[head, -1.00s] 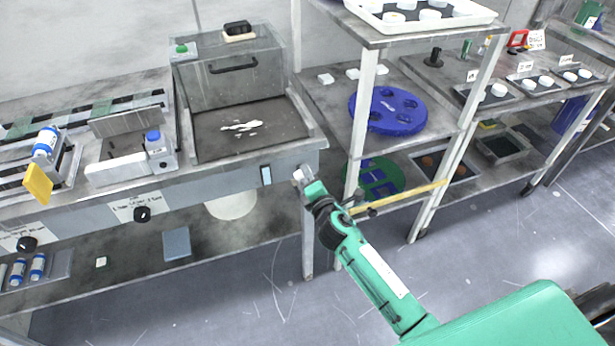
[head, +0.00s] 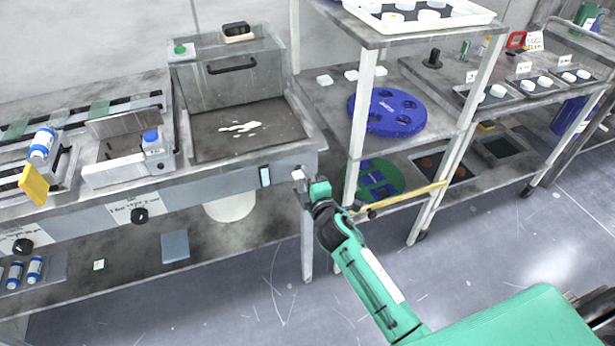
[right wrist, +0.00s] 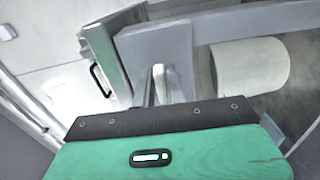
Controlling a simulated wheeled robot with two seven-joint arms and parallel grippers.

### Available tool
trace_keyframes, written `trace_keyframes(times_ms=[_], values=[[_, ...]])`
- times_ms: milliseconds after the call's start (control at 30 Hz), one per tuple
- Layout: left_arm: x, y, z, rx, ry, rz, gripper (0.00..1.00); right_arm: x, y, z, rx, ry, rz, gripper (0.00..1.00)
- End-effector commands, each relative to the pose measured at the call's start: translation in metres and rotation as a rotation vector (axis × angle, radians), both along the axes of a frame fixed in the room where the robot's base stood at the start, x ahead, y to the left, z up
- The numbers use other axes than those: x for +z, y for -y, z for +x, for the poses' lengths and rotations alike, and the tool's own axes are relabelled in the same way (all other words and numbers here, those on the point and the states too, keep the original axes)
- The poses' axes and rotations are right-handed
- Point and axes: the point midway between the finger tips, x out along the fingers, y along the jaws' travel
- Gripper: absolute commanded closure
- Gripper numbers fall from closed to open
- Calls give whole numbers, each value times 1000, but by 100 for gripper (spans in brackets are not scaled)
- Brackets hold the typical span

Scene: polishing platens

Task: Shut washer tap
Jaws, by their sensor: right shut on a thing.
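My right gripper (head: 300,177) is at the front right corner of the wash station (head: 250,165), just right of a small light-blue strip on its front. It is shut on a small part there, which I take to be the washer tap; the gripper hides most of it in the head view. In the right wrist view, a narrow metallic piece (right wrist: 158,85) shows beyond the dark edge of my gripper body, in front of a grey panel. I cannot tell the tap's angle. My left gripper is not in view.
A shelf rack (head: 359,120) with a blue platen (head: 388,111) stands close right of my gripper. A white cylinder (head: 230,205) hangs under the bench and also shows in the right wrist view (right wrist: 250,75). Black knobs (head: 139,215) sit along the bench front. The floor in front is clear.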

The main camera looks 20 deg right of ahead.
Motion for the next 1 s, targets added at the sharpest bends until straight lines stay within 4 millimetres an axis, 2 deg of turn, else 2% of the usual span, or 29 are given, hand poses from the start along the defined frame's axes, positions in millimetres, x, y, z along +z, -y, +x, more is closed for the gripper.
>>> trace_keyframes(times_ms=[167,200,300,667,833,1000], values=[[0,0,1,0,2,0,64,-2,0,-1,0,-4,2,100],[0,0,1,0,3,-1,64,-2,0,-1,0,-4,2,85],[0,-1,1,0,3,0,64,-2,0,-1,0,-3,2,66],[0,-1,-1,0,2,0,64,-1,0,-3,0,-2,0,65],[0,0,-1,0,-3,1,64,-2,1,-23,0,-2,0,65],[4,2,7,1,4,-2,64,-3,2,-56,0,-4,-1,65]])
